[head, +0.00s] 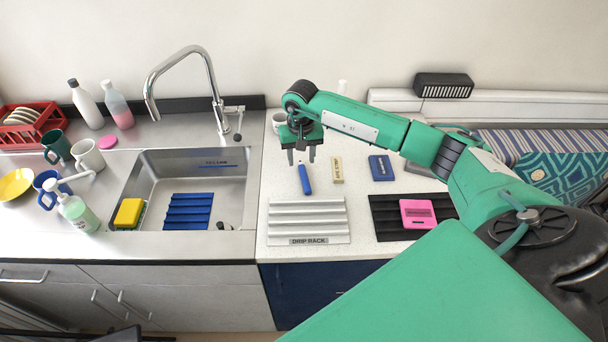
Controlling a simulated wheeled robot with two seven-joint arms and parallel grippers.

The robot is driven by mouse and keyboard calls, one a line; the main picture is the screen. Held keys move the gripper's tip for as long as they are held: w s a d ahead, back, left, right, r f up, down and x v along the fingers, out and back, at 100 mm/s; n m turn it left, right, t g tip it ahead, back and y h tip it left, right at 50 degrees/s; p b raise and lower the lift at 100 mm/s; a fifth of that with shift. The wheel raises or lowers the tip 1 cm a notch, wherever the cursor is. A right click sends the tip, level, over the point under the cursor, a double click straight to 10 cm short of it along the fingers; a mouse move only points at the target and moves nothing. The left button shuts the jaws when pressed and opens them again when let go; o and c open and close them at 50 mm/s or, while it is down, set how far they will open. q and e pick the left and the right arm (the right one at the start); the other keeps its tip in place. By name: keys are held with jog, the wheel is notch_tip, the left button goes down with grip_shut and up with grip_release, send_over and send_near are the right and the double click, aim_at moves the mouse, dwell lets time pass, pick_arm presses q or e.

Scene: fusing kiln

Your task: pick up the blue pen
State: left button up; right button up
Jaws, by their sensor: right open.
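The blue pen (305,180) is a short blue stick on the speckled white counter, behind the white drip rack (306,222). It points away from me, slightly tilted in the picture. My right gripper (301,160) hangs over the pen's far end with its fingers pointing down. It is open and holds nothing. I cannot tell how high the fingertips are above the pen. My left gripper is not in view.
Right of the pen lie a cream block (337,171) and a dark blue box (381,168). A sink (149,180) with a tall faucet (211,85) is left. A white cup (279,121) stands behind the gripper.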

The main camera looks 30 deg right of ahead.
aim_at(304, 174)
jog(key=shift+s+f+p, duration=0.4)
jog(key=shift+f+p, duration=0.25)
jog(key=shift+p, duration=0.05)
notch_tip(304, 174, down, 3)
jog(key=shift+s+f+p, duration=0.1)
jog(key=shift+s+p, duration=0.05)
jog(key=shift+p, duration=0.75)
jog(key=shift+d+f, duration=0.1)
jog(key=shift+f, duration=0.4)
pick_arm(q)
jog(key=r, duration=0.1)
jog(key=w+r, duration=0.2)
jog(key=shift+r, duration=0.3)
pick_arm(e)
grip_shut()
